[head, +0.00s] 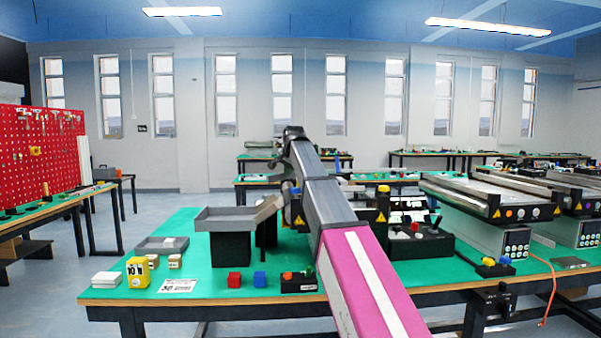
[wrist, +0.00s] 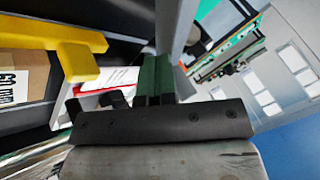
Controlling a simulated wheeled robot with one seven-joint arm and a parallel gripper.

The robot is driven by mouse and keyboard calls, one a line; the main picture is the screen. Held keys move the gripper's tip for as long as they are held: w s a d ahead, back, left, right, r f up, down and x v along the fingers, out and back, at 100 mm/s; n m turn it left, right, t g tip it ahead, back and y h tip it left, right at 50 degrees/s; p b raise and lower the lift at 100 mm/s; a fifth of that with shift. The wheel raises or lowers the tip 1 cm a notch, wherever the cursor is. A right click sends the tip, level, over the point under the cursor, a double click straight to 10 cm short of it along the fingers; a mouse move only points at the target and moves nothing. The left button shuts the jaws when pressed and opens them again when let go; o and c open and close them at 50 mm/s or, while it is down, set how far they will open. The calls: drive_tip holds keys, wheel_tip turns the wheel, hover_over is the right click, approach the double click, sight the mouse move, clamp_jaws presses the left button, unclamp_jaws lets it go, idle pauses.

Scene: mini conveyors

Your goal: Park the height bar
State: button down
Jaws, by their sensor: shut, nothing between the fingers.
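In the wrist view, a yellow bar (wrist: 75,45) lies at the upper left with a short arm bent off it; I cannot be sure that it is the height bar. A brown block with a white printed label (wrist: 18,85) sits beside it. My gripper (wrist: 153,78) shows as dark green fingers, shut with nothing between them, to the right of the yellow bar and apart from it. In the head view my arm hides much of the middle of the green table, and the gripper's fingertips cannot be made out there.
Conveyors (head: 486,196) stand at the right.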

drive_tip(key=w+a+m+g+h, duration=0.1)
drive_tip(key=w+a+m+h, duration=0.4)
drive_tip(key=w, duration=0.7)
drive_tip(key=shift+w+a+m, duration=0.4)
drive_tip(key=shift+a+m, duration=1)
drive_tip(key=shift+m, duration=0.3)
drive_tip(key=shift+w, duration=0.15)
drive_tip(key=shift+r, duration=0.15)
